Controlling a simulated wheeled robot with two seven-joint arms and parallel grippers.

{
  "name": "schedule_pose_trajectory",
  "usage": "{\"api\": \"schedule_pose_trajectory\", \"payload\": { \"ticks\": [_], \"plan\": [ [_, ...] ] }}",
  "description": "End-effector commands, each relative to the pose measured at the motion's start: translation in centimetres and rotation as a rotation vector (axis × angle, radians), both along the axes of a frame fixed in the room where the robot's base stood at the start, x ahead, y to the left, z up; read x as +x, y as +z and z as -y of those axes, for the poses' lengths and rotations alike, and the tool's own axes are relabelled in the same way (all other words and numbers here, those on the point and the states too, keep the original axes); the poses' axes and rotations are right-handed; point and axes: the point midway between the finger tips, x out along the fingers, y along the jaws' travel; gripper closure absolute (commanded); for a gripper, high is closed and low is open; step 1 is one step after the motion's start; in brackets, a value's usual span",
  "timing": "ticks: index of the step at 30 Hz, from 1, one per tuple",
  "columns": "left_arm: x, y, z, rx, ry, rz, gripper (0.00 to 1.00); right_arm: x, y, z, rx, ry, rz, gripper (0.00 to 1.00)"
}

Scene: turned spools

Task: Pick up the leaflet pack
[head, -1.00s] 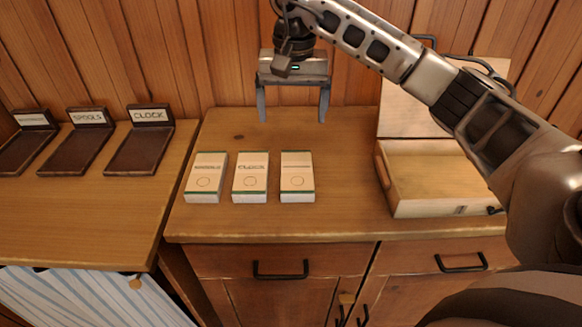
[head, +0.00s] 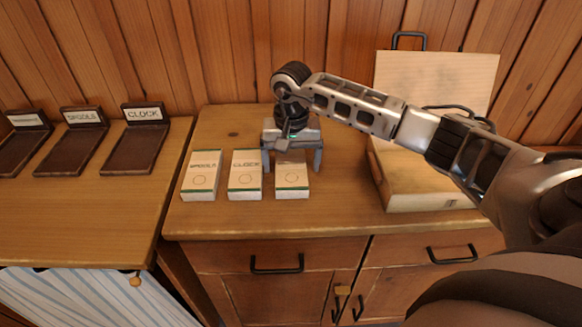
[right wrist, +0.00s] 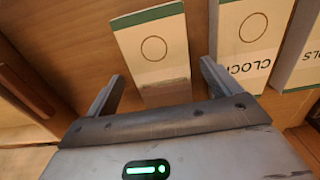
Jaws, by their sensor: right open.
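Three white leaflet packs with green edges lie in a row on the cabinet top. The left pack (head: 201,180) reads SPOOLS and the middle pack (head: 245,181) reads CLOCK. The right pack (head: 292,184) has its label partly hidden by my right gripper. My right gripper (head: 292,168) is open over the far end of this right pack, one finger on each side. In the right wrist view, the right pack (right wrist: 154,48) shows between the fingertips (right wrist: 163,70), with nothing gripped. The CLOCK pack (right wrist: 249,40) is just outside one finger. My left gripper is not in view.
An open wooden box (head: 420,197) with a raised lid (head: 440,80) stands at the right, partly behind my arm. Dark stands labelled SPOOLS (head: 75,148) and CLOCK (head: 137,145), plus a third, are on the left counter. The wood before the packs is clear.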

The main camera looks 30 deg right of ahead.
Motion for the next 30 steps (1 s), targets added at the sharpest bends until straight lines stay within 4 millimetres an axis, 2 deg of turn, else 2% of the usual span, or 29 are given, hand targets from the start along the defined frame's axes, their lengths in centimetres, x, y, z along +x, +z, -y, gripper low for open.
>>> {"api": "schedule_pose_trajectory", "payload": {
  "ticks": [4,11,17,26,30],
  "plan": [
    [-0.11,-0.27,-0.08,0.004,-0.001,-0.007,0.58,0.04,-1.29,-0.08,0.002,0.001,0.001,0.11],
    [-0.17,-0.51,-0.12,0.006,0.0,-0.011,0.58,0.08,-1.45,-0.07,0.001,0.002,0.003,0.11],
    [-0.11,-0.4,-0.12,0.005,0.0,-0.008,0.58,0.06,-1.43,-0.06,0.001,0.001,0.002,0.63],
    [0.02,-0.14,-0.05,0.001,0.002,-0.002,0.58,0.09,-1.29,-0.06,0.002,0.001,0.003,0.63],
    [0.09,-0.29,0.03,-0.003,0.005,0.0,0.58,0.13,-0.64,-0.08,0.002,0.002,0.005,0.63]
  ]
}}
